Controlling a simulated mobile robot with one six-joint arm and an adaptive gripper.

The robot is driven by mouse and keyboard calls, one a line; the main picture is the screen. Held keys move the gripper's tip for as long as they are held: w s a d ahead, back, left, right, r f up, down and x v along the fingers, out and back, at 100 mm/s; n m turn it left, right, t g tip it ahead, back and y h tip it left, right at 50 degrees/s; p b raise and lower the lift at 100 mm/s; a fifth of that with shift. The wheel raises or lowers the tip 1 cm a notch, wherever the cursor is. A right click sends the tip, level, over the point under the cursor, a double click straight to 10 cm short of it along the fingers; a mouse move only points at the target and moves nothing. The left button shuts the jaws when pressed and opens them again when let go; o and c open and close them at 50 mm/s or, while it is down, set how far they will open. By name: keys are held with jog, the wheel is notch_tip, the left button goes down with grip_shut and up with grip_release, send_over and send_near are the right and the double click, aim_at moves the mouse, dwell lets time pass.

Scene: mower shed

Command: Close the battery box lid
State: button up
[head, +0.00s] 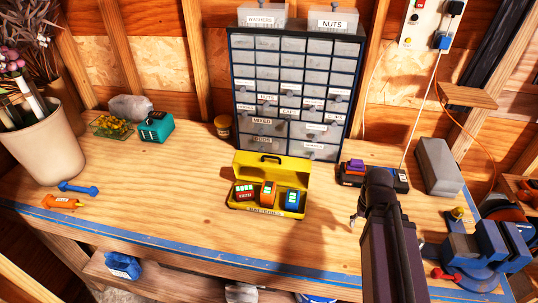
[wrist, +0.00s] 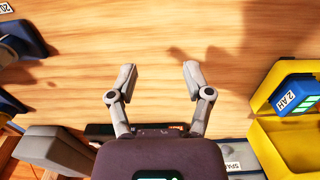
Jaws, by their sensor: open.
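The yellow battery box (head: 236,209) stands on the workbench below the drawer cabinet. Its lid (head: 272,170) is open, standing up at the back edge with a dark handle on top. Several batteries sit inside: a red one (head: 245,193), an orange one (head: 267,194) and a blue one (head: 292,200). My gripper (head: 355,219) is to the right of the box, partly hidden by my arm. In the wrist view my gripper (wrist: 160,72) is open and empty over bare wood. There the lid (wrist: 292,150) and the blue battery (wrist: 292,96) show at the right edge, apart from the fingers.
A charger (head: 374,176) and a grey block (head: 438,166) lie behind my arm; a blue vice (head: 482,250) stands to the right. The drawer cabinet (head: 292,95) rises behind the box. Bare bench (head: 165,205) lies left of the box.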

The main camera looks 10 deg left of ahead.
jog(key=shift+w+a+r+p, duration=0.6)
jog(key=shift+w+r+p, duration=0.15)
jog(key=shift+w+r, duration=0.15)
grip_shut()
jog(key=w+a+r+p, duration=0.5)
jog(key=a+r+p, duration=0.2)
jog(key=a, duration=0.3)
jog(key=w+a+r+t+p, duration=0.1)
jog(key=w+a+r+p, duration=0.5)
jog(key=a, duration=0.4)
jog(key=w+a+r+p, duration=0.5)
jog(key=a+r+p, duration=0.3)
jog(key=a, duration=0.2)
jog(key=shift+w, duration=0.3)
